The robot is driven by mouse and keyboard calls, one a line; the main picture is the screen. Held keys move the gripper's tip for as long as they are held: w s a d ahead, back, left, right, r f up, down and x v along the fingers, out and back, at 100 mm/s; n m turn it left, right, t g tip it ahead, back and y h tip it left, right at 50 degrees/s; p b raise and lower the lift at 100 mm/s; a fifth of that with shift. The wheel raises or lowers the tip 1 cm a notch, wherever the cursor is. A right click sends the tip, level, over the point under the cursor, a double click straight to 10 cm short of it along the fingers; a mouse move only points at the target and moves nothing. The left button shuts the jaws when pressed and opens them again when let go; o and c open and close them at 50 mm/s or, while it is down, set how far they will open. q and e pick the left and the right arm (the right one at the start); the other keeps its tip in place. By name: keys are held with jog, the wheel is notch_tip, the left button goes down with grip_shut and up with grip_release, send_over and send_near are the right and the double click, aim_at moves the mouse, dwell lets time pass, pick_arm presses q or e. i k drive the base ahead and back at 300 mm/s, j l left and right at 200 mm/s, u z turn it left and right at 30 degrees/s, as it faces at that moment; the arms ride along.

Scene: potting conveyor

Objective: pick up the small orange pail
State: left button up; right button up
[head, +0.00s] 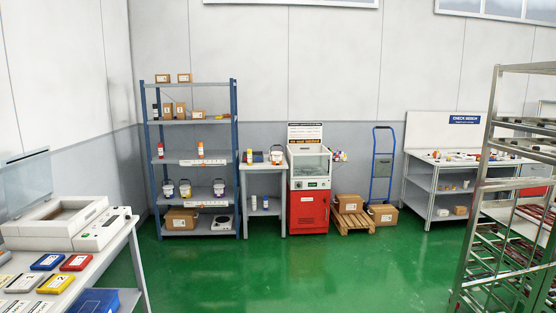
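I cannot make out a small orange pail for certain. Several small white pails stand on a lower shelf of the blue-post rack, one at its left (168,188) and one at its right (219,188). Another white pail (277,156) stands on the small table right of the rack. Small items on the check bench are too tiny to name. Neither of my grippers is in view.
A table with a white machine (70,222) and coloured boxes is at near left. A red cabinet (309,212), a pallet with a carton (349,203) and a blue hand truck (382,170) line the back wall. A metal rack (484,190) stands near right. The green floor (290,270) between is clear.

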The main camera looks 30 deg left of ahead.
aim_at(276, 156)
jog(key=i+j+u, duration=0.65)
jog(key=i, duration=0.25)
jog(key=i+j+u, duration=0.3)
jog(key=i, duration=0.15)
jog(key=i+u, duration=0.3)
jog(key=i, duration=3.85)
jog(key=i+j+z, duration=0.1)
jog(key=i+z, duration=0.15)
jog(key=i, duration=0.2)
jog(key=i+j+z, duration=0.2)
jog(key=i, duration=0.25)
jog(key=i+j+z, duration=0.25)
jog(key=i, duration=0.15)
